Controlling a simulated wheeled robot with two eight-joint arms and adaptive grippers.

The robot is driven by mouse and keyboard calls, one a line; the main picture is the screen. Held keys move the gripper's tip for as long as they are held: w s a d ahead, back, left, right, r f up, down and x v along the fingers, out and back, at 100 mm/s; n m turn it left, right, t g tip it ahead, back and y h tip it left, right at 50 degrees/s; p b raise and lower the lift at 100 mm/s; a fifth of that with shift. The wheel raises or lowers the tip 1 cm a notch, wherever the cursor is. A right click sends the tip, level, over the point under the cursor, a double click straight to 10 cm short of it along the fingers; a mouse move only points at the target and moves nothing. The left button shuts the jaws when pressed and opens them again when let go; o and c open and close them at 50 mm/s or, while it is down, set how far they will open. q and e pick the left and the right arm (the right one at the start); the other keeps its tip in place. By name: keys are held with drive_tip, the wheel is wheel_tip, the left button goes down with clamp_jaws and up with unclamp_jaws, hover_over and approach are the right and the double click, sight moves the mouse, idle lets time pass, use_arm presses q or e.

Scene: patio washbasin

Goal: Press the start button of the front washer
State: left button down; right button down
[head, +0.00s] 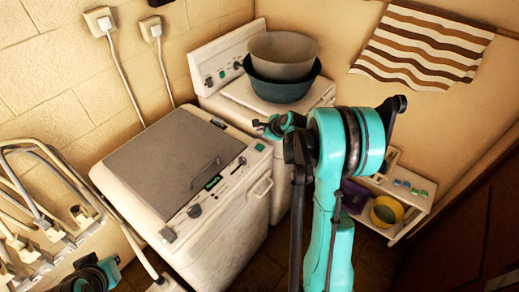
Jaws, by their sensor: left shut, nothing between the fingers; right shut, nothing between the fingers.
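The front washer (222,243) is a white top-loader with a grey lid (172,160), which is closed. Its control strip runs along the right edge of the top. The strip has a green square button (260,147) at its far end, a small green-lit display (213,182) and a dark knob (194,211). I cannot read any label. My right gripper (262,126) is shut and empty, and appears just beyond the green button in the picture; I cannot tell its height. My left gripper (90,276) is shut and empty at the lower left, left of the washer, partly cut off.
A second white washer (217,103) stands behind, with a grey basin (284,55) nested in a dark green one (281,88) on top. A low white shelf (412,196) holds a yellow bowl (386,211). Two cords hang on the wall.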

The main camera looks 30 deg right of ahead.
sight(261, 148)
wheel_tip(261, 148, down, 5)
drive_tip(key=b, duration=0.3)
drive_tip(key=shift+f, duration=0.15)
drive_tip(key=shift+f+b, duration=0.35)
drive_tip(key=shift+b, duration=0.2)
idle(0.7)
drive_tip(key=shift+f+b, duration=0.4)
drive_tip(key=shift+b, duration=0.05)
drive_tip(key=shift+f+b, duration=0.45)
drive_tip(key=shift+b, duration=0.05)
idle(0.5)
drive_tip(key=shift+r, duration=0.1)
idle(0.6)
drive_tip(key=shift+r+p, duration=0.55)
drive_tip(key=shift+r, duration=0.25)
